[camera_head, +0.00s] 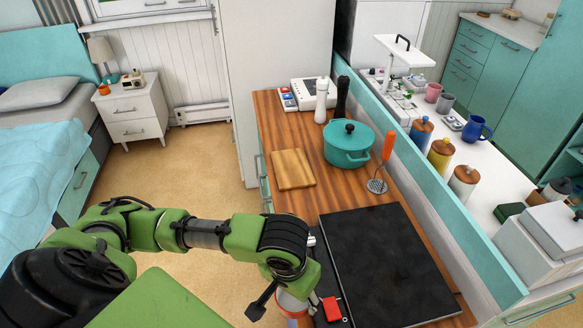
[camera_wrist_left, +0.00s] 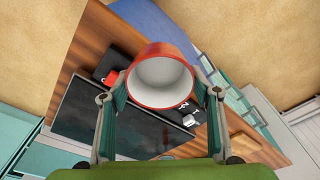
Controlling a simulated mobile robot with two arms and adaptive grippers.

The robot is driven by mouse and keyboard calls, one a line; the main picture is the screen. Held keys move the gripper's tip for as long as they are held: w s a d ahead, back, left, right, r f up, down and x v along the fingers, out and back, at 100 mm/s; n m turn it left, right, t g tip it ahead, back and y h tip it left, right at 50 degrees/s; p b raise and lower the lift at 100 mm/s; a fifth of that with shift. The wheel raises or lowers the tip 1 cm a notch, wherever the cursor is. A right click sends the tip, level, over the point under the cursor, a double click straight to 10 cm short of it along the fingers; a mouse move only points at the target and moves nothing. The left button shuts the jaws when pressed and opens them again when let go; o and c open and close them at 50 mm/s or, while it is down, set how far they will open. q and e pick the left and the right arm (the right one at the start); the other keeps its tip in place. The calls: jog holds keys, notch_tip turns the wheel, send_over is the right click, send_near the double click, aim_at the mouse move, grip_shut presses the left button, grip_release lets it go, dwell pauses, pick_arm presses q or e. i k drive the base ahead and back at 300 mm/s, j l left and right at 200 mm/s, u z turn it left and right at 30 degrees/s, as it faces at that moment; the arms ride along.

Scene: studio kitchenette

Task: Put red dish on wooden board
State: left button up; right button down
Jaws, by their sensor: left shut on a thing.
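The red dish (camera_wrist_left: 160,80) has a red outside and rim and a white inside. In the wrist view it sits between the two fingers of my left gripper (camera_wrist_left: 160,98), which is shut on it. In the head view the dish (camera_head: 291,303) shows partly under my left gripper (camera_head: 286,300), at the bottom edge, beside the counter's near left side. My wrist hides much of it. The wooden board (camera_head: 293,169) lies flat and bare on the wooden counter, farther back from the gripper. My right gripper is not in view.
A black cooktop (camera_head: 388,265) covers the near counter. A red item (camera_head: 331,309) lies on a dark surface close to my gripper. A teal pot (camera_head: 348,144) and an orange-handled masher (camera_head: 382,165) stand right of the board. Salt and pepper mills (camera_head: 322,100) stand behind.

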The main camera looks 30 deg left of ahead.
aim_at(293, 166)
jog(key=k+j, duration=0.1)
jog(key=j, duration=0.25)
jog(key=k+j, duration=0.1)
jog(key=j, duration=0.25)
jog(key=k+j, duration=0.1)
jog(key=j, duration=0.25)
jog(key=j+z, duration=0.1)
jog(key=j, duration=0.25)
jog(key=i+j, duration=0.15)
jog(key=j, duration=0.2)
jog(key=i+j, duration=0.1)
jog(key=j, duration=0.3)
jog(key=i+j+z, duration=0.1)
jog(key=j, duration=0.25)
jog(key=i+j, duration=0.15)
jog(key=j, duration=0.2)
